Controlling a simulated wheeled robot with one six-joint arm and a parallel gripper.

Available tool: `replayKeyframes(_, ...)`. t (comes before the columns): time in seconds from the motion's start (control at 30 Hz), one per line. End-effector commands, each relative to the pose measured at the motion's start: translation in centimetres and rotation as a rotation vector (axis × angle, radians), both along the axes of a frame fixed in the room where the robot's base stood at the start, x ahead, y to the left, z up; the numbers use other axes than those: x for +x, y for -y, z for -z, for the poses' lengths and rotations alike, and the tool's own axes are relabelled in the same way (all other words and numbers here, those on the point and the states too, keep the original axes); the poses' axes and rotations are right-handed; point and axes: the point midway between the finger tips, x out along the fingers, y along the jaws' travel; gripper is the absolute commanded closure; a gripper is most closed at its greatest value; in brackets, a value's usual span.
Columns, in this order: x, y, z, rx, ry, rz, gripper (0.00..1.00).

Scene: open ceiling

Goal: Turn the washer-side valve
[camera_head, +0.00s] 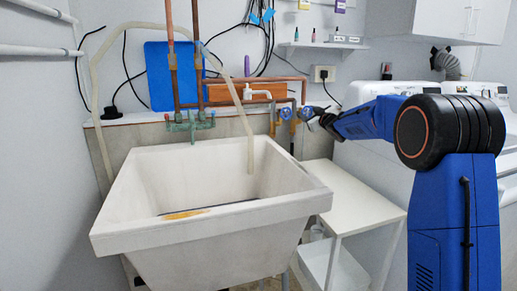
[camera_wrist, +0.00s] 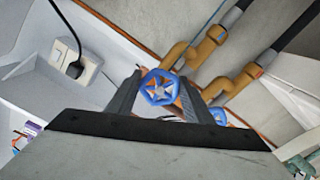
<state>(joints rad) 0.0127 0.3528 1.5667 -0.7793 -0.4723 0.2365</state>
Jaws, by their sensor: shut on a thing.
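Two blue valve wheels sit on brass pipes at the wall behind the sink. The right one, on the washer side (camera_head: 306,112), is at my gripper (camera_head: 315,115). In the wrist view this blue wheel (camera_wrist: 160,87) lies between the two dark fingers of my gripper (camera_wrist: 161,92), which is shut on it. The other blue wheel (camera_head: 286,113) is just to the left in the head view; in the wrist view it (camera_wrist: 218,116) is partly hidden behind the right finger. The fingertips hide part of the right wheel in the head view.
A white sink (camera_head: 210,222) stands in front of the valves at left. A white side table (camera_head: 352,198) is below my arm. White washers (camera_head: 375,155) stand at right. A wall outlet (camera_head: 325,74) with a black plug is above the valves.

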Motion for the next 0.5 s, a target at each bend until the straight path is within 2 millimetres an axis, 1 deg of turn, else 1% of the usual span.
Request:
replayKeyframes(0.1, 0.01, 0.03, 0.0, -0.079, 0.026, 0.0, 0.8)
replayKeyframes(0.17, 0.0, 0.04, 0.0, -0.102, 0.033, 0.0, 0.8)
replayKeyframes(0.5, 0.01, 0.05, -0.01, -0.128, 0.042, 0.0, 0.8)
